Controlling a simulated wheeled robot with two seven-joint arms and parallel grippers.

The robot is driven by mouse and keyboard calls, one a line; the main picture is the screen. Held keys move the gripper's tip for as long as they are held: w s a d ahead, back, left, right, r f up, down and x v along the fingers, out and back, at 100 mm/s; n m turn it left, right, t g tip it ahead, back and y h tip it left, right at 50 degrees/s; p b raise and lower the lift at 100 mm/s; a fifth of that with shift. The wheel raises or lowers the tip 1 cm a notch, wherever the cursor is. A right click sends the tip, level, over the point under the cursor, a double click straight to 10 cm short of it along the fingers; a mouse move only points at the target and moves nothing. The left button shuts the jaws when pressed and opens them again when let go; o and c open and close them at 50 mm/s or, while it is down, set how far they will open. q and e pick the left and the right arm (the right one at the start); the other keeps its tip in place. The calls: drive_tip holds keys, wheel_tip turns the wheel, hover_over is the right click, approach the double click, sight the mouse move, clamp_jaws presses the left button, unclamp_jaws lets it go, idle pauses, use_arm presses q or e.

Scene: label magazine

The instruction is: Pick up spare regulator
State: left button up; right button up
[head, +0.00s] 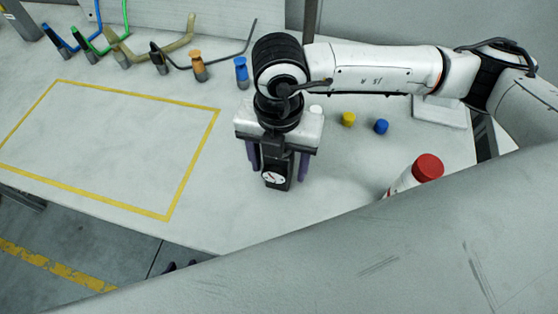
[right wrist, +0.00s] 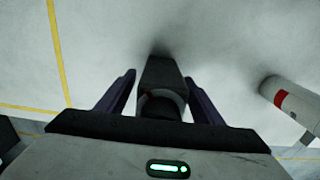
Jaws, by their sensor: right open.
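The spare regulator, a dark block with a small round white dial, stands on the pale table in the head view (head: 279,182). It also shows in the right wrist view (right wrist: 163,76). My right gripper (head: 279,170) is over it, pointing down, with its two dark purple fingers on either side of it. In the right wrist view the right gripper (right wrist: 159,77) is open, with gaps between the fingers and the block. The regulator's upper part is hidden under the gripper in the head view. My left gripper is not in view.
Small yellow (head: 348,119) and blue (head: 381,126) caps lie behind. Coloured hoses and fittings, one orange (head: 198,68), line the back left. The yellow-outlined area (head: 110,130) on the left is clear.

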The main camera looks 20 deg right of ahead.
drive_tip(key=shift+c, duration=0.2)
drive_tip(key=c, duration=1.4)
drive_tip(key=shift+r, duration=0.15)
